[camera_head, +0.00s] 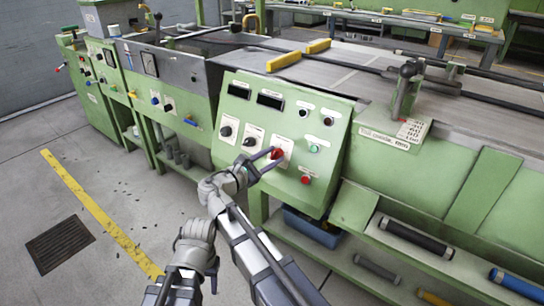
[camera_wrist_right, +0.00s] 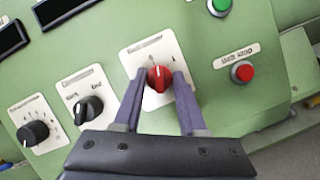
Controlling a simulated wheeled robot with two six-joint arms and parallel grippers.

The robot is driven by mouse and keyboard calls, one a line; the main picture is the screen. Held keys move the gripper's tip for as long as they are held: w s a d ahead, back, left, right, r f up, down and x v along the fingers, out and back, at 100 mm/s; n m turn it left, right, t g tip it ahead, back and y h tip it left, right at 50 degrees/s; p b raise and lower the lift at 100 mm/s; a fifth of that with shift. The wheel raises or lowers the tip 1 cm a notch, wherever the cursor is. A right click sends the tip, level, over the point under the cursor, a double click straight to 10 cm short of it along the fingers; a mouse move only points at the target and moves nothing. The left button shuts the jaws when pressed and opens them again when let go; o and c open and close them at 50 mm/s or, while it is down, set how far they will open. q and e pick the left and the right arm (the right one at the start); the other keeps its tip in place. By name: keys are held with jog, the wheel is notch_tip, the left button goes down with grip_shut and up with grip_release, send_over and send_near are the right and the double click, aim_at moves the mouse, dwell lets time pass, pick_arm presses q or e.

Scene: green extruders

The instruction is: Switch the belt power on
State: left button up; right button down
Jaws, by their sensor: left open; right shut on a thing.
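A red rotary knob (camera_wrist_right: 159,78) sits on a white label plate on the green control panel, and it also shows in the head view (camera_head: 277,154). In the right wrist view its pointer line looks close to upright; the small marks above it are too small to read surely. My right gripper (camera_head: 273,161) is at the knob, with one dark finger on each side of it, and is shut on it. In the right wrist view the fingers (camera_wrist_right: 158,88) flank the knob.
Two black knobs (camera_wrist_right: 90,109) (camera_wrist_right: 33,132) sit left of the red one. A green button (camera_wrist_right: 220,5) and a red button (camera_wrist_right: 243,71) lie to the right. The belt bed (camera_head: 345,62) is above. A blue bin (camera_head: 312,227) stands below; open floor is left.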

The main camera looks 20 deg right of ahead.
jog(key=m+g+p, duration=0.1)
jog(key=m, duration=0.1)
jog(key=m+g, duration=0.1)
jog(key=m, duration=0.2)
jog(key=shift+w+a+r+m+p, duration=0.1)
jog(key=shift+w+r+m+p, duration=0.1)
jog(key=shift+m+p, duration=0.15)
jog(key=shift+m+g+p, duration=1)
jog(key=shift+m+g, duration=0.1)
jog(key=shift+m, duration=1.05)
jog(key=shift+f, duration=0.1)
jog(key=shift+c, duration=2.3)
grip_release()
